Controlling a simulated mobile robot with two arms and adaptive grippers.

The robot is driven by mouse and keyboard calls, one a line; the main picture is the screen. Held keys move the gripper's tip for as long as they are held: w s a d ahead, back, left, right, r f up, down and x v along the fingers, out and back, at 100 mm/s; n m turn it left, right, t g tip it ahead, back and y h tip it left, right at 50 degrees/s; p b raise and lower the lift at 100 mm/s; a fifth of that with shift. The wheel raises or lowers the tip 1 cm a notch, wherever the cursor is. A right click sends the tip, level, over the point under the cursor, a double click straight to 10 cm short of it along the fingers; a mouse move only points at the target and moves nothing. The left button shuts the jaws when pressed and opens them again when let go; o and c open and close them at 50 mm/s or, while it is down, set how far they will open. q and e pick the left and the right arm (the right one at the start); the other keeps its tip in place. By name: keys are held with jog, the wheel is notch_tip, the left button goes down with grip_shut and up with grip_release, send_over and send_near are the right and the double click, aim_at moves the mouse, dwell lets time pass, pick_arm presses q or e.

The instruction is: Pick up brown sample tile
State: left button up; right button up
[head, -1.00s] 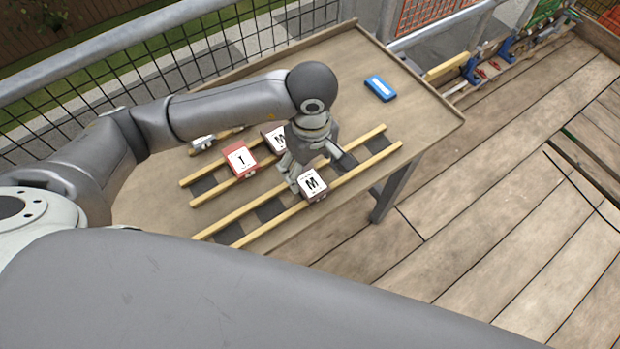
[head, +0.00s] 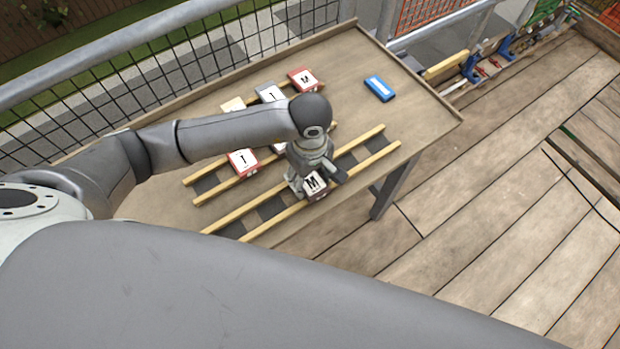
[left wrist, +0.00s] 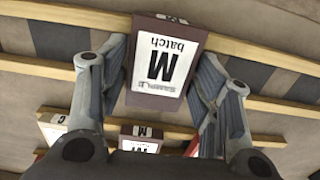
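The brown sample tile (head: 315,184) has a white label with a large M. It lies on the front pair of wooden battens (head: 256,232), near their middle. My left gripper (head: 317,180) is down at this tile, with one finger on each side. In the left wrist view the fingers (left wrist: 165,50) appear closed against the tile's two sides. The tile still appears to rest at batten height. My right gripper is not in view.
A red T tile (head: 243,162) sits on the rear battens (head: 205,180), beside a partly hidden tile. Behind my arm lie a grey T tile (head: 270,93), a red M tile (head: 303,79) and a cream tile (head: 233,105). A blue object (head: 380,88) lies at the right back.

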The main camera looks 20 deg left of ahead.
aim_at(310, 180)
pick_arm(q)
jog(key=c, duration=0.6)
jog(key=shift+r, duration=0.1)
jog(key=shift+w+r+b, duration=0.1)
jog(key=shift+r+b, duration=0.25)
jog(key=shift+r, duration=0.05)
jog(key=shift+s+r+b, duration=0.2)
jog(key=shift+r+b, duration=0.4)
jog(key=shift+r, duration=0.65)
jog(key=s+r+p, duration=0.4)
jog(key=s+r, duration=0.5)
jog(key=s, duration=0.4)
jog(key=shift+s+a+r, duration=0.15)
jog(key=shift+s+r, duration=0.2)
